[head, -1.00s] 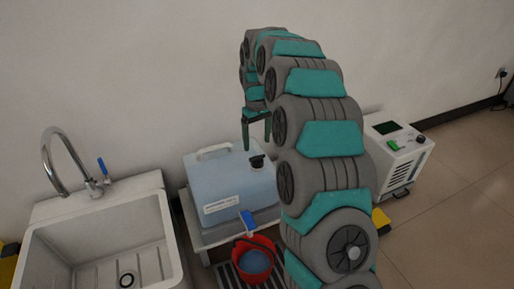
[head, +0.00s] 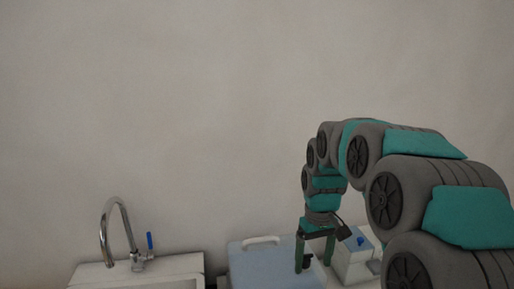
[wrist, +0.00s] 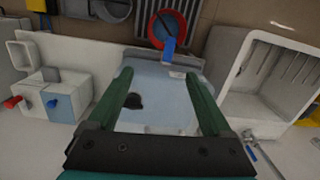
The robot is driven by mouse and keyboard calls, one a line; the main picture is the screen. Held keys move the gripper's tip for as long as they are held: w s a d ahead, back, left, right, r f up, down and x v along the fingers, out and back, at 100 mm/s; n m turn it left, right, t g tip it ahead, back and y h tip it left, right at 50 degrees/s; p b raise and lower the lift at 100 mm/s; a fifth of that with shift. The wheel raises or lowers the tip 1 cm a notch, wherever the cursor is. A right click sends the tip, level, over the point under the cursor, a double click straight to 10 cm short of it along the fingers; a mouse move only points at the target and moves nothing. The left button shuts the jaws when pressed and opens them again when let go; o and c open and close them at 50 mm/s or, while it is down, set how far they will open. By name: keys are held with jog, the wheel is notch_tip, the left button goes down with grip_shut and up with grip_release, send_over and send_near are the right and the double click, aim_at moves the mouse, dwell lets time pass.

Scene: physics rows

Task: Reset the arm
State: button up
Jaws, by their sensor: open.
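My gripper (head: 314,266) hangs at the end of my arched arm on the right of the head view, its two green fingers pointing down. The fingers are spread apart with nothing held between them. In the wrist view my gripper (wrist: 158,74) is over a pale blue container (wrist: 165,95), whose black cap (wrist: 133,101) shows between the fingers. In the head view the container (head: 262,268) is behind and below the fingers, cut off by the bottom edge. I cannot tell the gap between fingers and container.
A white sink (wrist: 262,70) with a chrome tap (head: 108,232) is left of the container in the head view. A white box-shaped device (head: 352,265) is right of it. The wrist view shows a red bucket (wrist: 155,28) with a blue piece at its rim. A bare wall stands behind.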

jog(key=s+d+f+m+g, duration=0.1)
jog(key=s+f+m, duration=0.1)
jog(key=s, duration=2.9)
jog(key=shift+m, duration=0.7)
